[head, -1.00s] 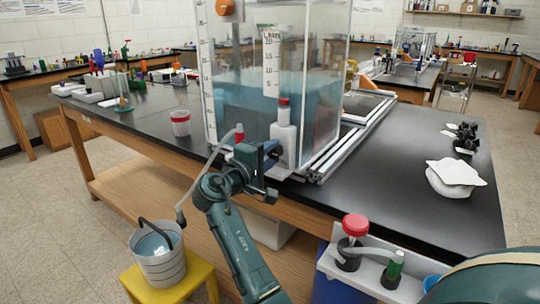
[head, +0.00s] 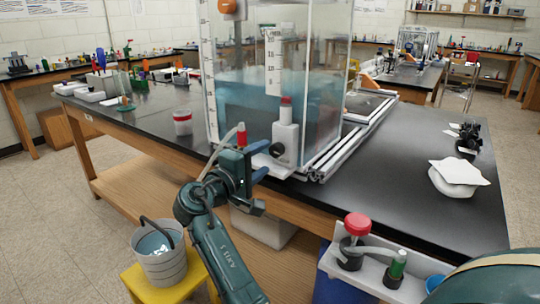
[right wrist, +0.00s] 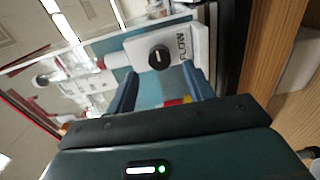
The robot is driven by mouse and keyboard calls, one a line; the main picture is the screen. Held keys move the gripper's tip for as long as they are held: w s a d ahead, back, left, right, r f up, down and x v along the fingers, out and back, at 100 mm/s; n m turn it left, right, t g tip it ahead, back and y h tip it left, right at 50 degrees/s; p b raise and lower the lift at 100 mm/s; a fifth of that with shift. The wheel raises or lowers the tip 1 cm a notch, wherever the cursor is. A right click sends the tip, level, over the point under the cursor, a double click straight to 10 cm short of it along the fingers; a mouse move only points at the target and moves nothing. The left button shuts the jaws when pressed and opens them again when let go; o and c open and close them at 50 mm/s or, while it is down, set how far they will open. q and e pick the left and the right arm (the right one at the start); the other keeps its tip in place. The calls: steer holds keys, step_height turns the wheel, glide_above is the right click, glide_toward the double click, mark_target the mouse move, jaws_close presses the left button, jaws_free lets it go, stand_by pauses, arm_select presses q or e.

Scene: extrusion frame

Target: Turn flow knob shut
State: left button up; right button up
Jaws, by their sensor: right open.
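The flow knob (head: 277,149) is a small round black knob on a white block (head: 285,138) at the front of the water tank. In the right wrist view the knob (right wrist: 159,58) carries a short white mark and sits next to the word FLOW. My right gripper (head: 262,162) is open and empty just in front of the knob, to its lower left in the head view. In the right wrist view its two blue-grey fingers (right wrist: 161,84) stand apart, with the knob beyond their tips, apparently not touched. My left gripper is not in view.
The clear tank (head: 240,110) holds bluish water and stands on a black bench (head: 400,190). A tube runs from near the red fitting (head: 241,135) towards a bucket (head: 160,262) on a yellow stool (head: 190,285). A red-knobbed fixture (head: 357,225) stands at lower right.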

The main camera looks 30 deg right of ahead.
steer(key=v, duration=0.8)
steer(key=shift+b, duration=0.3)
steer(key=shift+s+a, duration=0.1)
steer(key=shift+a, duration=0.05)
